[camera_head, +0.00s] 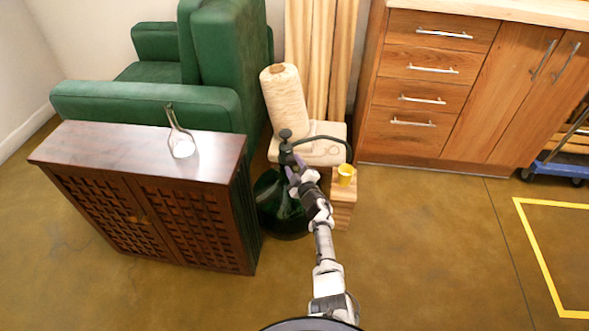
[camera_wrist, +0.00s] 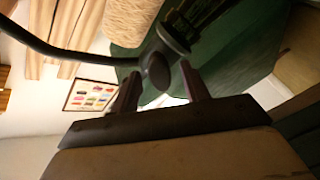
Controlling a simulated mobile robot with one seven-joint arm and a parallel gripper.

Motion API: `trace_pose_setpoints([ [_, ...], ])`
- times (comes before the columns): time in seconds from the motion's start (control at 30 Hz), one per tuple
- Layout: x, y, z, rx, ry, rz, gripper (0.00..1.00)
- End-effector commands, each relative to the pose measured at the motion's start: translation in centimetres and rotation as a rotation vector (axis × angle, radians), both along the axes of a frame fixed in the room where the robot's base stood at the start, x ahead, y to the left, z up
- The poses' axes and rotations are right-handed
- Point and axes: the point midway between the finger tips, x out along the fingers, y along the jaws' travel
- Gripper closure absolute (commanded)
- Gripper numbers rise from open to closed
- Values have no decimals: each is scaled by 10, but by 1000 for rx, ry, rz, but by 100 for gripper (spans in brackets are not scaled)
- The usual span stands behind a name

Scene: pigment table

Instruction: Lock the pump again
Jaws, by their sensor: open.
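The pump (camera_head: 286,152) is a black head with a top knob, set on a large dark green vessel (camera_head: 274,208) on the floor beside the dark cabinet. A black hose curves from the head to the right, and it crosses the upper left of the wrist view (camera_wrist: 60,52). My gripper (camera_head: 297,178) is at the near side of the pump head. In the wrist view, the open fingers of my gripper (camera_wrist: 161,88) stand on either side of a small dark rounded knob (camera_wrist: 156,70). I cannot tell whether they touch it. The pump's lock state is not clear.
A yellow cup (camera_head: 346,170) stands on a wooden block stack (camera_head: 343,211) just right of my arm. A dark lattice cabinet (camera_head: 150,200) is close on the left. A fibre roll (camera_head: 286,98) stands behind the pump. The floor at right is open.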

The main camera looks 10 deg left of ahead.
Motion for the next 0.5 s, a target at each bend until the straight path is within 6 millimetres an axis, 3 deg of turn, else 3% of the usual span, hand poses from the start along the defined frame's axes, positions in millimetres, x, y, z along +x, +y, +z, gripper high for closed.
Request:
trace_pose_setpoints([
  [0.23,1,0,1,0,0,-1,54],
  [0.5,1,0,0,0,-1,-1,90],
])
